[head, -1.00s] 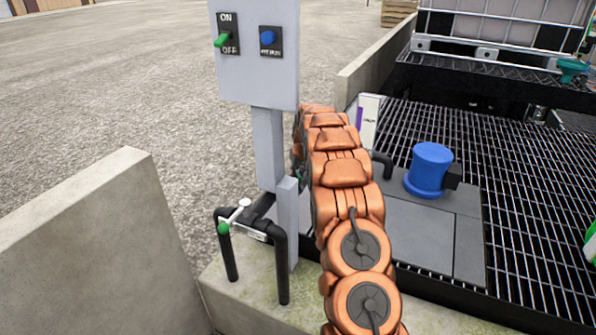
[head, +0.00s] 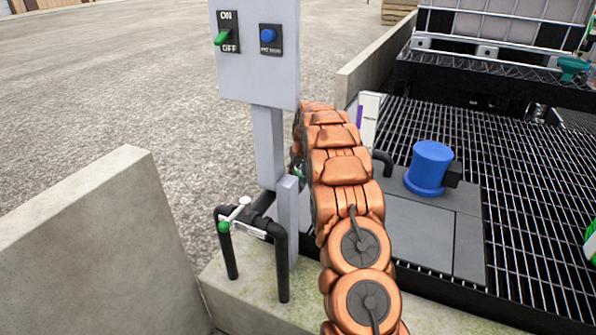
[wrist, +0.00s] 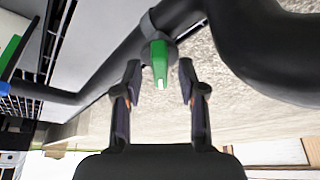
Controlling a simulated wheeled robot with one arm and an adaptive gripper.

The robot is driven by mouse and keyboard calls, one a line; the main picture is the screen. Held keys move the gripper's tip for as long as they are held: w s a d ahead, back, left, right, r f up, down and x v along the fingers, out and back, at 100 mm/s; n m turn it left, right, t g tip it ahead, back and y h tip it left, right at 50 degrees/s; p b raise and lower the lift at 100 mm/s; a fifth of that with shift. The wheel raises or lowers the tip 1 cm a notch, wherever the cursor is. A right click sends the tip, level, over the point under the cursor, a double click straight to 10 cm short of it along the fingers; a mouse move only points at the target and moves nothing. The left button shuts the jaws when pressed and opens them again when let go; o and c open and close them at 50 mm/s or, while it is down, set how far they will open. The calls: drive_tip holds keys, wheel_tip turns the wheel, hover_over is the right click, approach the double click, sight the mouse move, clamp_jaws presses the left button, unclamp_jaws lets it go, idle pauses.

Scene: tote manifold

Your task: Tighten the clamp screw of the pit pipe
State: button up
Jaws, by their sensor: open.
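In the wrist view a black pipe (wrist: 110,65) runs diagonally, with a dark grey clamp band (wrist: 155,25) around it. A green piece with a pale tip (wrist: 160,63), apparently the clamp screw's handle, sticks out from the band towards my gripper. My gripper (wrist: 160,82) is open, with one finger on each side of the green piece. A gap shows on both sides, so the fingers do not appear to touch it. In the head view my orange arm hides the gripper and most of this spot; only a small bit of green shows beside the post.
A grey switch box (head: 258,90) on a post (head: 270,150) stands close left of my arm. A low black pipe (head: 280,265) with a green-ended handle (head: 237,212) is in front. A blue motor (head: 428,168) sits on a grey cover right of my arm. A concrete wall (head: 90,240) stands left.

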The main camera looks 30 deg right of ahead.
drive_tip(key=shift+r, duration=0.15)
drive_tip(key=v, duration=1.1)
drive_tip(key=shift+r, duration=0.35)
drive_tip(key=shift+s, duration=0.15)
